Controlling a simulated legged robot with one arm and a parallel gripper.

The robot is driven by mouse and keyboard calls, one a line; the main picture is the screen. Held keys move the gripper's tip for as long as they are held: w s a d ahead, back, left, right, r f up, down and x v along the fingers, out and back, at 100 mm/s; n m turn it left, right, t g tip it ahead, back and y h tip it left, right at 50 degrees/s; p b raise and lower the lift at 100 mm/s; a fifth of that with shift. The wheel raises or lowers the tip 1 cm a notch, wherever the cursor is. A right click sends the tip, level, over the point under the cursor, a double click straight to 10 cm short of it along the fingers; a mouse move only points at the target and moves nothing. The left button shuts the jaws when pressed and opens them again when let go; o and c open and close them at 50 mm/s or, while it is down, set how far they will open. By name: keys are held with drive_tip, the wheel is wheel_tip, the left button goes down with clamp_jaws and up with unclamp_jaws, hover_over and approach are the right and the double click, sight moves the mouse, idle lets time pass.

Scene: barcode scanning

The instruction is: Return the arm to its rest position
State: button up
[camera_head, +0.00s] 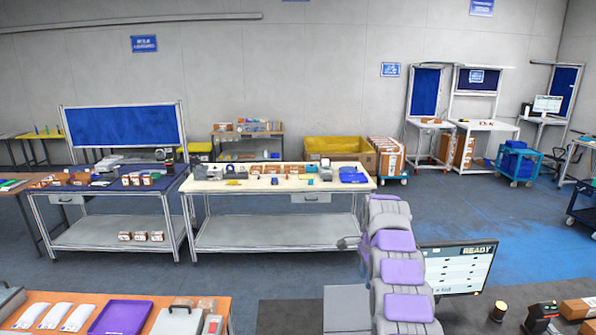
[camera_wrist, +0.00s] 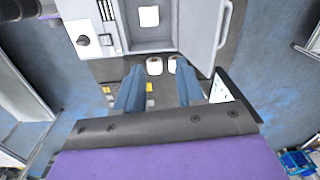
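My arm, in grey and purple segments, rises from the bottom middle of the head view. My gripper cannot be made out there. In the wrist view my gripper (camera_wrist: 160,82) shows two blue fingers standing apart, with a clear gap and nothing held between them. Its dark band and purple body fill the bottom of that view. Beyond the fingers are two small white oval things and a grey and white surface; what they are is unclear.
A monitor (camera_head: 461,268) reading READY stands right of my arm. A black device (camera_head: 540,315) and brown boxes (camera_head: 577,308) are at bottom right. A purple tray (camera_head: 121,318) lies on the orange-brown table at bottom left. A cream-topped bench (camera_head: 225,187) stands behind. Blue-grey floor is open at right.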

drive_tip(key=s+a+r+n+g+b, duration=0.15)
drive_tip(key=s+n+b, duration=0.3)
drive_tip(key=s, duration=0.65)
drive_tip(key=s+a+n+t+b, duration=0.1)
drive_tip(key=s+a+n+b, duration=0.2)
drive_tip(key=s+b, duration=0.55)
drive_tip(key=s+f+n+b, duration=0.2)
drive_tip(key=s+f, duration=0.3)
drive_tip(key=s, duration=0.7)
drive_tip(key=s+a+f+n+g+b, duration=0.1)
drive_tip(key=s+f+n+b, duration=0.2)
drive_tip(key=s, duration=0.9)
drive_tip(key=s+a+f+n+b, duration=0.1)
drive_tip(key=s+f+n+b, duration=0.1)
drive_tip(key=s+f, duration=0.6)
drive_tip(key=s+n, duration=0.1)
drive_tip(key=s, duration=0.4)
drive_tip(key=shift+a+n+g, duration=0.2)
drive_tip(key=shift+n+g, duration=0.15)
